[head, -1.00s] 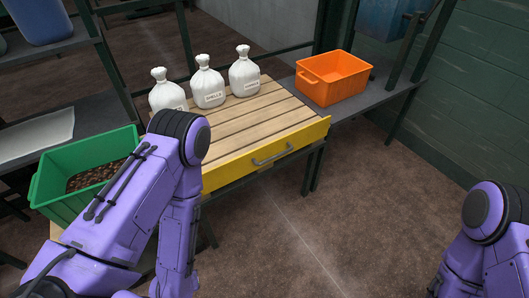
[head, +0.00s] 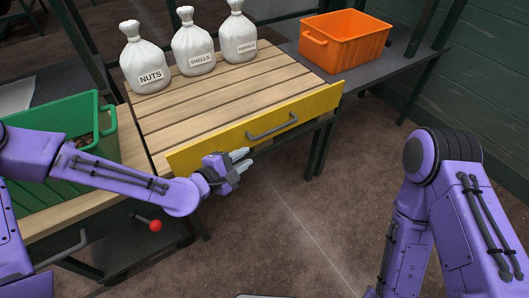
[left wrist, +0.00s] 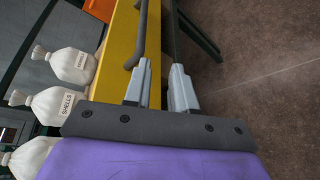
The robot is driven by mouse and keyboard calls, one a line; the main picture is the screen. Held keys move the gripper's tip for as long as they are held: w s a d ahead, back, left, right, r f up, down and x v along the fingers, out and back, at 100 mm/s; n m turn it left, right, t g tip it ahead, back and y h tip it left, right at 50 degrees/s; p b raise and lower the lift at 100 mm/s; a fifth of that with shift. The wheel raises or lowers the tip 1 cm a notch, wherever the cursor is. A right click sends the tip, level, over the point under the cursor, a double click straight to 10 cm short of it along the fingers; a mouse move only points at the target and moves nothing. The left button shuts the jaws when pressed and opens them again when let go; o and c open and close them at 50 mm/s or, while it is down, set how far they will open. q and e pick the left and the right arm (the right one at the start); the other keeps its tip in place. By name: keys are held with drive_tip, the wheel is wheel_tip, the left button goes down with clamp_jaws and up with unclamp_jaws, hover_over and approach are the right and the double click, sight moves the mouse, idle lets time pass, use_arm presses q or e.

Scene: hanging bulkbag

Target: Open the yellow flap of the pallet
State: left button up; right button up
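The yellow flap (head: 215,143) stands upright along the front edge of the slatted wooden pallet (head: 200,105). A grey bar handle (head: 272,126) is fixed on its outer face. My left gripper (head: 244,160) is in front of the flap, a little below and left of the handle, with its fingers apart and nothing between them. In the left wrist view the open fingers (left wrist: 158,88) point along the flap (left wrist: 120,50), and the handle (left wrist: 140,35) is beyond the fingertips. My right arm shows at the right of the head view, but its gripper is out of view.
Three white sacks, labelled NUTS (head: 146,62), SHELLS (head: 193,45) and one less legible (head: 237,35), stand on the pallet's back part. An orange crate (head: 345,48) is at the back right, a green crate (head: 100,115) at the left. The floor in front is clear.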

sight(262, 136)
use_arm(q)
drive_tip(key=shift+t+h, duration=0.3)
drive_tip(key=shift+t, duration=0.1)
drive_tip(key=x, duration=0.3)
drive_tip(key=r+x, duration=0.1)
drive_tip(key=x, duration=0.3)
drive_tip(key=r+x, duration=0.1)
drive_tip(key=x, duration=0.3)
drive_tip(key=shift+w+a+r+b, duration=0.1)
drive_tip(key=shift+w+b, duration=0.25)
drive_tip(key=shift+w, duration=0.05)
clamp_jaws()
